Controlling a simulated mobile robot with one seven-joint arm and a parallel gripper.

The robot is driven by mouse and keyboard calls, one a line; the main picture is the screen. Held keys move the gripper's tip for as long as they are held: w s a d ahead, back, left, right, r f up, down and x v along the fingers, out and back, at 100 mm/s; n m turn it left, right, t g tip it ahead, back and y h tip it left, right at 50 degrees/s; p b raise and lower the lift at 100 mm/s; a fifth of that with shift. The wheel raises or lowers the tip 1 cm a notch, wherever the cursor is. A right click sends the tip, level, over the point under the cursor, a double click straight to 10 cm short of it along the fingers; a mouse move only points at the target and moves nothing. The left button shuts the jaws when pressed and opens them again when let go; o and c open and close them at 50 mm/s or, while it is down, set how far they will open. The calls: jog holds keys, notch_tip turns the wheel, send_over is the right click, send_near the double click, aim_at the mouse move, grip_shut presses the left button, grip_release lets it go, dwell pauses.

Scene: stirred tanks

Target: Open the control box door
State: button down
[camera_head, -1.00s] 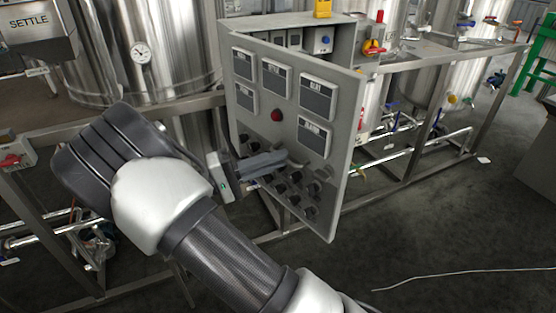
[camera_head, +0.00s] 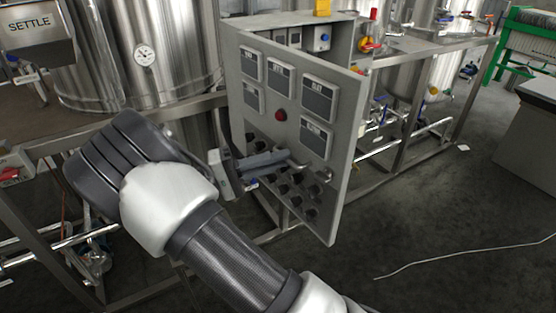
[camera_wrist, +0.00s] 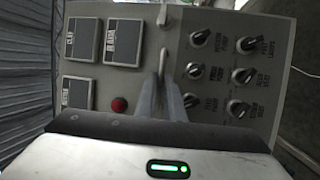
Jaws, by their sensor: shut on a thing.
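The control box door (camera_head: 262,115) is a grey panel with several dark display plates, a red button (camera_head: 281,115) and rows of black knobs. It stands swung out from the control box (camera_head: 345,42), whose inside shows above the door's top edge. My gripper (camera_head: 292,163) reaches across the door's front and is shut on the door handle (camera_head: 302,168) near its free edge. In the wrist view the pale handle (camera_wrist: 163,62) stands between the fingers, with the door face (camera_wrist: 180,22) filling most of the picture. The fingertips partly hide the grip.
Steel tanks (camera_head: 165,50) and a metal pipe frame (camera_head: 410,150) stand behind and beside the box. A thin pale cable (camera_head: 465,252) lies on the dark floor at right. The floor in front of the door's free edge is clear.

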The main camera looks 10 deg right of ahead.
dwell(0.5)
jog(key=c, duration=1.9)
grip_release()
jog(key=shift+o, duration=0.2)
jog(key=shift+a, duration=0.1)
jog(key=a+f, duration=0.3)
jog(key=a, duration=1.4)
jog(key=shift+s, duration=0.3)
jog(key=shift+a, duration=0.1)
